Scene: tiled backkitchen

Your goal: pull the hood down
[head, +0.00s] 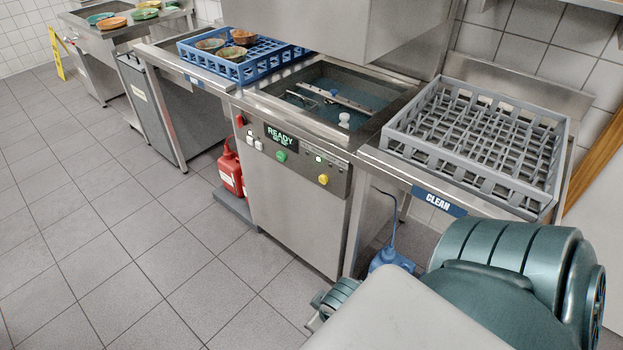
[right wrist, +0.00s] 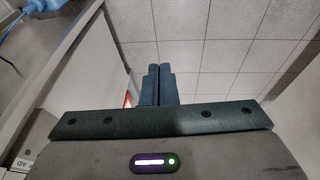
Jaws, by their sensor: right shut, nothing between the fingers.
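The stainless hood (head: 395,28) of the dishwasher is raised at the top of the head view, and its upper part is cut off. An open gap shows the wash chamber (head: 335,98) below it, with spray arms inside. No handle of the hood is clearly visible. My right gripper (right wrist: 158,82) is shut and empty in the right wrist view, with the tiled floor beyond it. It is low and well away from the hood. My right arm fills the lower right of the head view. My left gripper is not in view.
A blue rack (head: 262,72) with several bowls stands left of the chamber. An empty grey rack (head: 400,140) stands on the right table marked CLEAN. A red canister (head: 230,172) and a blue container (head: 392,258) are low beside the machine. The floor in front is clear.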

